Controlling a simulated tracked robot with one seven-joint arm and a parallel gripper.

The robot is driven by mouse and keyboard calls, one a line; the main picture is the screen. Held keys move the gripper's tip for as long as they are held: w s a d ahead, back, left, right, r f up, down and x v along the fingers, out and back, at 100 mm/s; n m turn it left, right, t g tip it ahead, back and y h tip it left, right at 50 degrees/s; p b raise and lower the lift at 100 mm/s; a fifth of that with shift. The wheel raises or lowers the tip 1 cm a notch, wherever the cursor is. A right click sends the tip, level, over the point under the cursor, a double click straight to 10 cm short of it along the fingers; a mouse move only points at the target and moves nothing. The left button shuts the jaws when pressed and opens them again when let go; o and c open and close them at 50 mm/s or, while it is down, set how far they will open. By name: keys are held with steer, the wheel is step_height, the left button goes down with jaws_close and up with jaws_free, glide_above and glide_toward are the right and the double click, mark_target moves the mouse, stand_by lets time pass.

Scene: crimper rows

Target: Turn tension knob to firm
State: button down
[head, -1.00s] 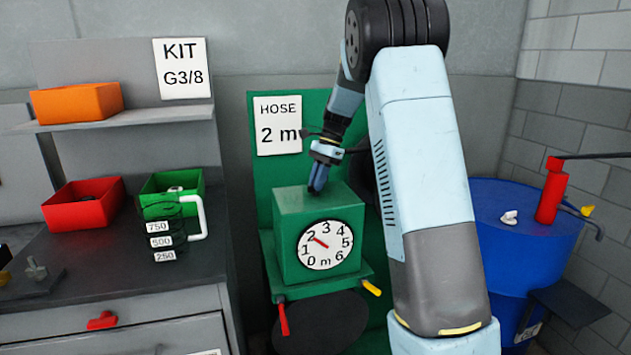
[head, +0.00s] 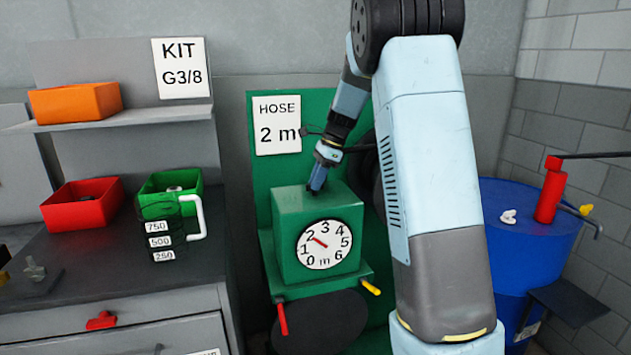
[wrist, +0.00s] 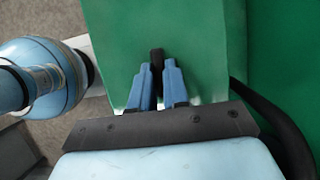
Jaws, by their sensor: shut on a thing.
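The green machine box (head: 290,212) carries a round white dial (head: 324,244) on its front, marked 0 to 6 m, with a red needle near 2. A small black knob (wrist: 157,58) stands on the box's green top in the wrist view. My gripper (wrist: 158,78) has its two blue fingers on either side of this knob, shut on it. In the head view my gripper (head: 314,190) reaches down to the box top, and its fingers hide the knob. No firm marking is readable on the box top.
A red lever (head: 282,318) and a yellow lever (head: 371,287) stick out below the box. A sign reading HOSE 2 m (head: 277,125) is behind it. A bench with red (head: 82,204) and green bins (head: 170,194) stands left, a blue drum (head: 528,240) right.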

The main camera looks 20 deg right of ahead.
steer(key=c, duration=1.1)
jaws_free()
steer(key=shift+r, duration=0.1)
steer(key=v, duration=1.3)
steer(key=shift+d+r, duration=0.2)
